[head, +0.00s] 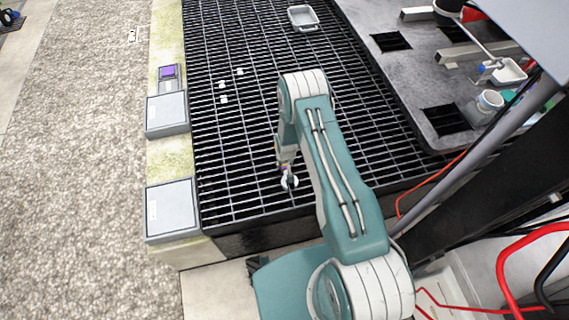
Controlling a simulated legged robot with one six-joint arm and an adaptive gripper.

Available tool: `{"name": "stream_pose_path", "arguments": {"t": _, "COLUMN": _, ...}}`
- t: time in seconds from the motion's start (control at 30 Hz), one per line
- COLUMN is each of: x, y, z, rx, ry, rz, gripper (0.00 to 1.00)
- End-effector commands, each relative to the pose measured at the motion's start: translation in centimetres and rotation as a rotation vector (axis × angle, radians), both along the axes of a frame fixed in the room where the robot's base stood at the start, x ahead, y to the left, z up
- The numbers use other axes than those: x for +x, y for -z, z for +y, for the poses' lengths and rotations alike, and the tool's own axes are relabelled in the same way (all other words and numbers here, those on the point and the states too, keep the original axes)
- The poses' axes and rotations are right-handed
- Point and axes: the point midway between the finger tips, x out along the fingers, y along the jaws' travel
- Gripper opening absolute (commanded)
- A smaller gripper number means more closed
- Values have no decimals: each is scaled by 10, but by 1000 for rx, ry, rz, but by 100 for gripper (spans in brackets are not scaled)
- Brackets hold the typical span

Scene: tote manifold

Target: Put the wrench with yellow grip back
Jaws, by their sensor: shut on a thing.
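My gripper (285,168) is small in the head view, below the bent elbow of my teal and white arm and over the near part of the black grating. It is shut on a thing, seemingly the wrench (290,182). A pale, hooked end shows just below the fingers. Its yellow grip cannot be made out clearly, as the fingers and wrist cover most of it. I cannot tell how far the held end is above the grating.
The black grating (225,130) is mostly clear, with small white bits (223,85) and a grey tray (303,18) at the far end. Two grey boxes (172,208) line the left ledge. A dark panel (400,65) with square openings, a white cup (490,101) and pipes fill the right.

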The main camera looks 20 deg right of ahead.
Motion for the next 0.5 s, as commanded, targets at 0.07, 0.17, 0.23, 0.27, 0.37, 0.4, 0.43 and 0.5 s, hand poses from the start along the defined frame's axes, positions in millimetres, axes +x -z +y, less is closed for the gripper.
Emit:
{"name": "stream_pose_path", "arguments": {"t": 0.07, "x": 0, "y": 0, "z": 0, "rx": 0, "ry": 0, "rz": -1, "gripper": 67}}
{"name": "stream_pose_path", "arguments": {"t": 0.17, "x": 0, "y": 0, "z": 0, "rx": 0, "ry": 0, "rz": 0, "gripper": 85}}
{"name": "stream_pose_path", "arguments": {"t": 0.23, "x": 0, "y": 0, "z": 0, "rx": 0, "ry": 0, "rz": 0, "gripper": 85}}
{"name": "stream_pose_path", "arguments": {"t": 0.27, "x": 0, "y": 0, "z": 0, "rx": 0, "ry": 0, "rz": 0, "gripper": 85}}
{"name": "stream_pose_path", "arguments": {"t": 0.37, "x": 0, "y": 0, "z": 0, "rx": 0, "ry": 0, "rz": 0, "gripper": 85}}
{"name": "stream_pose_path", "arguments": {"t": 0.4, "x": 0, "y": 0, "z": 0, "rx": 0, "ry": 0, "rz": 0, "gripper": 85}}
{"name": "stream_pose_path", "arguments": {"t": 0.43, "x": 0, "y": 0, "z": 0, "rx": 0, "ry": 0, "rz": 0, "gripper": 85}}
{"name": "stream_pose_path", "arguments": {"t": 0.5, "x": 0, "y": 0, "z": 0, "rx": 0, "ry": 0, "rz": 1, "gripper": 85}}
